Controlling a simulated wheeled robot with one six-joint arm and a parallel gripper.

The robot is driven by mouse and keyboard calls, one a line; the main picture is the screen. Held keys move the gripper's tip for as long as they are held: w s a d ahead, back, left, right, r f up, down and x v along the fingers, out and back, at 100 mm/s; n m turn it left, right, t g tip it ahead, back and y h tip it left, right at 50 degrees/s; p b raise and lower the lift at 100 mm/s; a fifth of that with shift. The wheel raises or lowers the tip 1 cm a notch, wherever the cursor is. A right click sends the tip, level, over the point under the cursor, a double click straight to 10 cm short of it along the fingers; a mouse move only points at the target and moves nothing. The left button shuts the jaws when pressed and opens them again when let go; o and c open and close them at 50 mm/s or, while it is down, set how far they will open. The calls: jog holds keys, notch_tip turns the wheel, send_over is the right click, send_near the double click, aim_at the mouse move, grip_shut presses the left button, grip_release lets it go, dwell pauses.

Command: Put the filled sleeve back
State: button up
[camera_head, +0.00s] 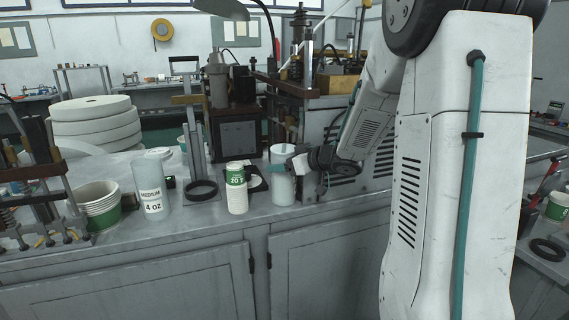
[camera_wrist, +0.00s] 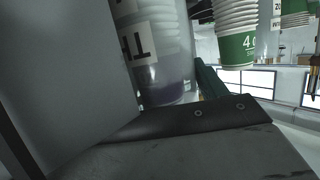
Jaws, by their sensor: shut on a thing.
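My gripper (camera_head: 298,166) is shut on a pale, translucent sleeve (camera_head: 283,180) above the front part of the grey counter. The sleeve is upright; I cannot tell whether its base touches the counter. In the wrist view the clear sleeve (camera_wrist: 165,60) shows a black-and-white label, only partly readable, and a dark bottom. A clear sleeve marked MEDIUM 4 OZ (camera_head: 152,190) stands at the left. A black ring holder (camera_head: 202,190) with tall metal posts is left of centre. Another dark holder (camera_head: 257,183) lies just left of the held sleeve, partly hidden.
A white cup stack with a green band (camera_head: 237,190) stands close left of the held sleeve. Nested green-and-white cups (camera_head: 100,208) stand at the far left. Machinery (camera_head: 237,125) blocks the back. The counter's front strip (camera_head: 190,228) is clear.

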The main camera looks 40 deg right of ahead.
jog(key=o, duration=1.1)
jog(key=shift+f, duration=0.1)
jog(key=r+v, duration=0.1)
jog(key=v, duration=1.1)
notch_tip(320, 180, up, 4)
jog(key=w+m+h, duration=0.2)
jog(key=m+h, duration=0.1)
jog(key=h, duration=0.4)
jog(key=s+a+f+g+y, duration=0.1)
jog(key=s+a+f+g, duration=0.1)
jog(key=s+a+g, duration=0.2)
jog(key=s+a+f+g, duration=0.2)
jog(key=s+a+g, duration=0.2)
jog(key=s+a, duration=0.7)
jog(key=s+a+f+g+y, duration=0.1)
jog(key=s+a+f+g, duration=0.1)
jog(key=s+a+g, duration=0.2)
jog(key=shift+s+a+f+m+y, duration=0.1)
jog(key=shift+s+a, duration=0.5)
jog(key=shift+s, duration=0.65)
jog(key=shift+s+a+f+m+y, duration=0.15)
jog(key=shift+s+a, duration=0.5)
jog(key=shift+s, duration=0.55)
jog(key=shift+s+a+f+m+y, duration=0.1)
jog(key=shift+s+a, duration=0.5)
jog(key=shift+s, duration=0.65)
